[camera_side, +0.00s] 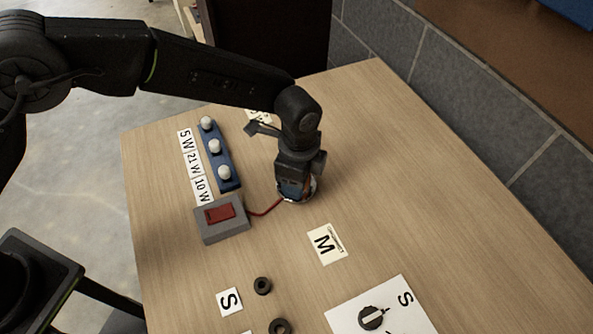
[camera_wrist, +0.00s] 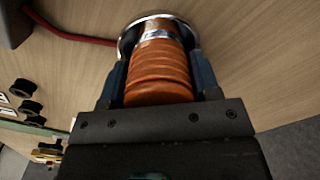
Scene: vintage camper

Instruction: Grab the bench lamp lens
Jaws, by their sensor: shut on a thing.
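The bench lamp lens (camera_wrist: 160,82) is an orange, ribbed dome in the wrist view. It sits between the two dark blue fingers of my gripper (camera_wrist: 158,68), which is shut on it. A chrome lamp base (camera_wrist: 127,38) with a round rim is at the lens's far end. Whether the lens is still seated in the base, I cannot tell. In the side view my gripper (camera_side: 296,190) points straight down over the lamp, hiding most of it; only part of the pale base rim (camera_side: 313,194) shows.
A grey box with a red switch (camera_side: 220,213) stands left of the lamp, joined by a red wire (camera_side: 266,209). A blue rack (camera_side: 219,160) holds white bulbs behind it. Black rings (camera_side: 262,286) and a white card with a knob (camera_side: 372,317) lie nearer. The table's right side is clear.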

